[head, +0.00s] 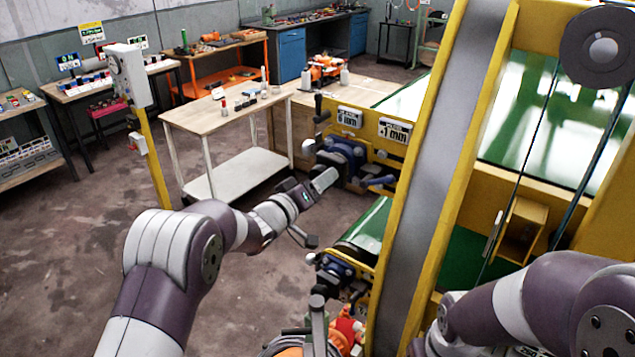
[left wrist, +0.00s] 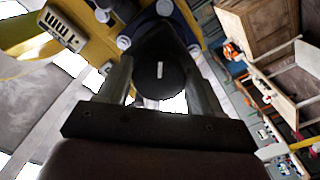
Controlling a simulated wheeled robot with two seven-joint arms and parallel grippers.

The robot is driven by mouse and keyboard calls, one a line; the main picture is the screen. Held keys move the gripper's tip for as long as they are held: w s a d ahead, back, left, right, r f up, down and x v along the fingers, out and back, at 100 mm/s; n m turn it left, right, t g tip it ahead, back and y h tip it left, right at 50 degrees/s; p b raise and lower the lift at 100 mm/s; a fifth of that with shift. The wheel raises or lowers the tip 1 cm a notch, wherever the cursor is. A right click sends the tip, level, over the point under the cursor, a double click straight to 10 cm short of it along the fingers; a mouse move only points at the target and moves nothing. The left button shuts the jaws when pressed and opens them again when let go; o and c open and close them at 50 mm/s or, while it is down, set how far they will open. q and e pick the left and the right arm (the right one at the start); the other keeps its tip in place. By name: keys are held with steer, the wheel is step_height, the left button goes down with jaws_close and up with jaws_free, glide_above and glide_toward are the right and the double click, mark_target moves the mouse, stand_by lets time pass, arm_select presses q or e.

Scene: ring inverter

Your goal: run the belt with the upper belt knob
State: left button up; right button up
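The upper belt knob (left wrist: 160,72) is a dark round knob with a short white mark on its face. In the left wrist view it is seen end-on, between my left gripper's fingers (left wrist: 160,88). In the head view, a dark knob (head: 310,147) sticks out left from the blue-and-black drive unit (head: 343,158) on the upper belt's yellow frame. My left gripper (head: 318,210) is open, just below and in front of that unit. Whether the fingers reach around the knob or stop short, I cannot tell. My right gripper is outside the view.
A lower belt unit (head: 335,265) sits below the upper one. A sloping grey conveyor (head: 440,170) with yellow sides rises on the right. A wooden-topped cart (head: 225,110) stands behind my left arm, and a control box on a yellow post (head: 150,150) stands left. Open floor lies between.

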arm_select(q)
steer(key=shift+o, duration=1.2)
steer(key=b+v, duration=0.5)
steer(key=v, duration=0.7)
steer(key=shift+s+a, duration=0.15)
steer(key=shift+s, duration=0.15)
